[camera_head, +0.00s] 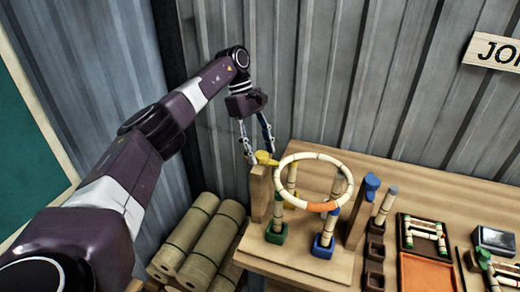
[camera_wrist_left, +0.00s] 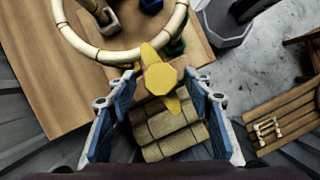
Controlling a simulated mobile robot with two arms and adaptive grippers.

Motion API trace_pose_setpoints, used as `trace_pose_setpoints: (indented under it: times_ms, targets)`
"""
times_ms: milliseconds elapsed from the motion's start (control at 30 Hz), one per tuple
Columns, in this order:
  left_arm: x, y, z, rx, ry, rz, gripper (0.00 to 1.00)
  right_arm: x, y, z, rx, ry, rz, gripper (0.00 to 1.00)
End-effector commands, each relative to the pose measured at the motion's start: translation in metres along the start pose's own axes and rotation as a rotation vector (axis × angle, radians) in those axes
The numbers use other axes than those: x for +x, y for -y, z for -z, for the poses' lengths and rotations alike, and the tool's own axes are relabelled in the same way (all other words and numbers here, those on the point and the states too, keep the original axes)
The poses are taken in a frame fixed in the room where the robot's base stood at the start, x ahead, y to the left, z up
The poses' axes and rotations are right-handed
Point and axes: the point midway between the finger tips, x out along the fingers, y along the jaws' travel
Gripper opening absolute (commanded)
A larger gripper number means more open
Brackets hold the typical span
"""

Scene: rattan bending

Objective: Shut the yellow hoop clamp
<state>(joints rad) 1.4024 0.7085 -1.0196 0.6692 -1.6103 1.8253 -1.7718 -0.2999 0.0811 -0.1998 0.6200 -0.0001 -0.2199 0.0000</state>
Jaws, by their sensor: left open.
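The yellow hoop clamp (camera_head: 265,158) sits on top of a wooden post (camera_head: 260,193) at the left of the table. In the left wrist view the clamp (camera_wrist_left: 160,78) shows as a yellow knob with a lever, between and just beyond my fingertips. A rattan hoop (camera_head: 318,156) with an orange section stands beside it on short rattan legs in green and blue feet. My left gripper (camera_head: 256,150) is open and empty, right above the clamp; its blue-padded fingers show in the left wrist view (camera_wrist_left: 158,98). Whether the lever touches the hoop is unclear. My right gripper is not visible.
A second post with a blue clamp (camera_head: 371,184) stands right of the hoop. Trays with rattan pieces (camera_head: 424,238) and an orange tray (camera_head: 427,274) lie farther right. A corrugated wall is behind.

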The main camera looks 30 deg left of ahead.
Motion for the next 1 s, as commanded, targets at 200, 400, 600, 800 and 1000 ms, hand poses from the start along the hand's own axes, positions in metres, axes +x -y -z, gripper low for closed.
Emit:
trace_pose_setpoints:
  times_ms: [200,400,600,800,1000]
  targets:
    - [-0.003,0.000,0.000,-0.001,0.000,0.002,0.47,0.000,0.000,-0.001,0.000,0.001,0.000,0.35]
    - [-0.032,-0.001,0.000,-0.002,0.000,-0.001,0.47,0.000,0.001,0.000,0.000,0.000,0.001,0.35]
    - [-0.057,-0.001,0.000,-0.002,0.001,0.000,0.47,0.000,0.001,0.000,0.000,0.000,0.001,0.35]
    - [-0.070,-0.001,0.000,-0.002,0.000,0.000,0.47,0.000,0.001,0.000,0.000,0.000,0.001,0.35]
    - [-0.075,0.000,0.000,0.000,0.000,0.001,0.47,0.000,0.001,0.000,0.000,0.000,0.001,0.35]
